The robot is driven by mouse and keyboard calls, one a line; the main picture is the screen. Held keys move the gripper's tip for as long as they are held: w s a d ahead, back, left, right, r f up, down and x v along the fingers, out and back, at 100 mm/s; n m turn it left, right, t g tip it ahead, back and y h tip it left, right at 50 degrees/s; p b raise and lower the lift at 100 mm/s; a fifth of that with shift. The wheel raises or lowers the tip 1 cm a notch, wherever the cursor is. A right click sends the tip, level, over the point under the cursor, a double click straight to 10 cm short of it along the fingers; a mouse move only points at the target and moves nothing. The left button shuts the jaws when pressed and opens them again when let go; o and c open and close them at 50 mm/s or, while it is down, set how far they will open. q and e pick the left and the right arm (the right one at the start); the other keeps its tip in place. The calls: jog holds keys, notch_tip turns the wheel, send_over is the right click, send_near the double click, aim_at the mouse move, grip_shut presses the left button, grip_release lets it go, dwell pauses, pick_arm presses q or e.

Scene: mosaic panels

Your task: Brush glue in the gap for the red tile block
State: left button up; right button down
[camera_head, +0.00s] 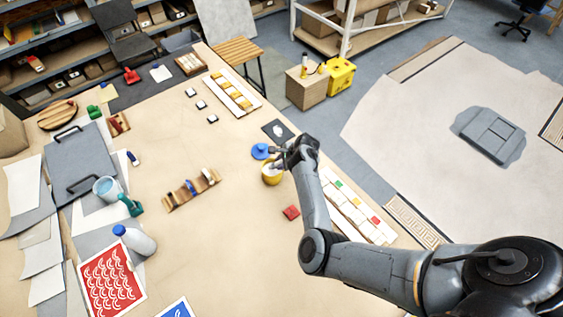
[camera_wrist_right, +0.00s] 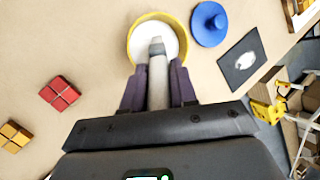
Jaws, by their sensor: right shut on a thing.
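My right gripper (camera_head: 280,158) is shut on a pale-handled brush (camera_wrist_right: 158,82). In the right wrist view the brush's far end lies over the white glue in a yellow pot (camera_wrist_right: 134,42); whether it touches the glue I cannot tell. The pot (camera_head: 271,178) also shows below the gripper in the head view. The red tile block (camera_head: 291,212) lies loose on the table; it also shows in the wrist view (camera_wrist_right: 59,93). A long panel of white tiles (camera_head: 352,214) with green and red ones lies right of it, partly behind my arm. I cannot make out the gap. My left gripper is out of view.
A blue lid (camera_head: 260,151) and a dark card (camera_head: 277,131) lie beside the pot. A yellow tile block (camera_wrist_right: 14,135) shows in the wrist view. A wooden rack (camera_head: 191,189), a white bottle (camera_head: 135,240) and a blue cup (camera_head: 106,188) stand to the left. The table between rack and pot is clear.

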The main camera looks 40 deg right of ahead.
notch_tip(320, 180, up, 4)
jog(key=p, duration=0.3)
jog(key=shift+r+p, duration=1.1)
jog(key=shift+p, duration=0.05)
jog(key=shift+f, duration=0.1)
jog(key=shift+f+b, duration=0.35)
jog(key=shift+b, duration=0.1)
notch_tip(320, 180, down, 6)
jog(key=b, duration=0.6)
jog(key=shift+f, duration=0.15)
